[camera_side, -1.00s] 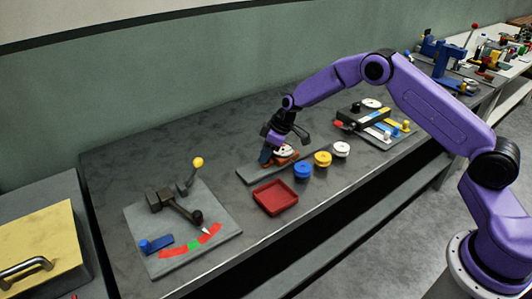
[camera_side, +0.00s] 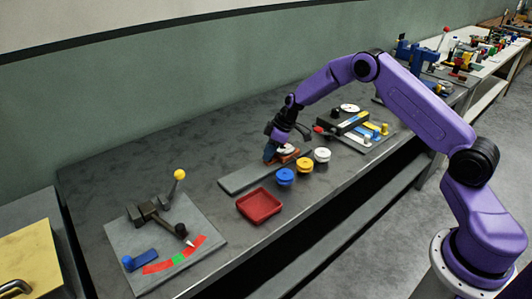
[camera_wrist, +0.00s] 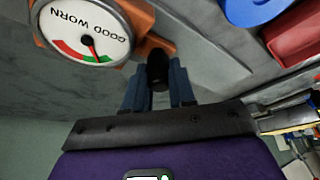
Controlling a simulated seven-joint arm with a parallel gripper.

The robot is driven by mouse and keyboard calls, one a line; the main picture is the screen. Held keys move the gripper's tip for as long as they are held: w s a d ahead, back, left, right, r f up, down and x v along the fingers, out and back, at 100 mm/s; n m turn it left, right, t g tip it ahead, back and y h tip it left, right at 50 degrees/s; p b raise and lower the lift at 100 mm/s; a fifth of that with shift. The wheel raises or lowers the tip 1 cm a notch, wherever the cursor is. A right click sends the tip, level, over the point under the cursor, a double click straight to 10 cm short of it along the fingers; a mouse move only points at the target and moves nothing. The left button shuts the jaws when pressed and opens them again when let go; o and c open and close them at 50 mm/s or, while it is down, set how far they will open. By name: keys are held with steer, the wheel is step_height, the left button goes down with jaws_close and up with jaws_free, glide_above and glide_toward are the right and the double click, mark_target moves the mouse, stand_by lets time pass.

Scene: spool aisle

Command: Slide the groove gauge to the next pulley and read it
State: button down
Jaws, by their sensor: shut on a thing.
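The groove gauge (camera_side: 287,153) has an orange body and a white dial, and stands on a grey rail (camera_side: 238,180). My gripper (camera_wrist: 157,85) is shut on the gauge's black knob (camera_wrist: 157,68); its blue fingers lie either side. In the wrist view the dial (camera_wrist: 85,30) reads GOOD WORN above a red and green arc. A blue pulley (camera_side: 285,177), a yellow pulley (camera_side: 304,165) and a white pulley (camera_side: 322,155) stand in front of the rail. The gauge is roughly level with the yellow one.
A red tray (camera_side: 260,196) lies left of the pulleys. A lever fixture with a coloured scale (camera_side: 165,240) sits at the bench's left end. Another fixture (camera_side: 365,132) stands right of the gauge. The bench behind the rail is clear.

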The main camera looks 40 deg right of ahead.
steer(key=c, duration=1.2)
jaws_free()
steer(key=v, duration=1.7)
steer(key=shift+s+r, duration=0.1)
steer(key=shift+r, duration=0.1)
